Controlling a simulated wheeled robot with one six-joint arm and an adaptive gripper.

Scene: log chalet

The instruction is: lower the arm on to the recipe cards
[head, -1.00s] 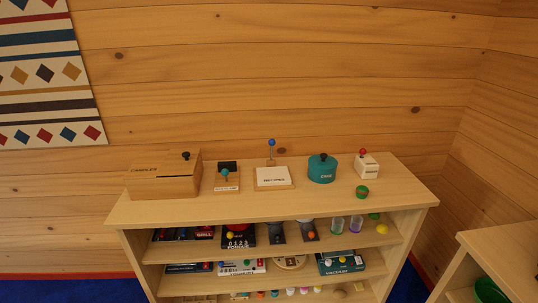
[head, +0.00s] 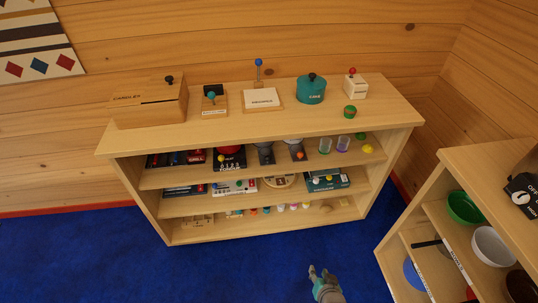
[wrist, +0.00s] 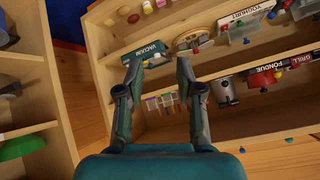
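The recipe cards (head: 262,98) are a white stack marked RECIPES on a wooden base, on top of the shelf unit (head: 330,119). A thin upright arm with a blue ball knob (head: 258,62) stands at the back of that base, raised clear of the cards. My gripper (head: 312,270) shows low in the head view, over the blue floor in front of the shelf unit, well away from the cards. In the wrist view its two fingers (wrist: 158,72) are apart with nothing between them. The recipe cards are not seen in the wrist view.
Another shelf unit (head: 480,160) stands at the right. Blue floor lies between.

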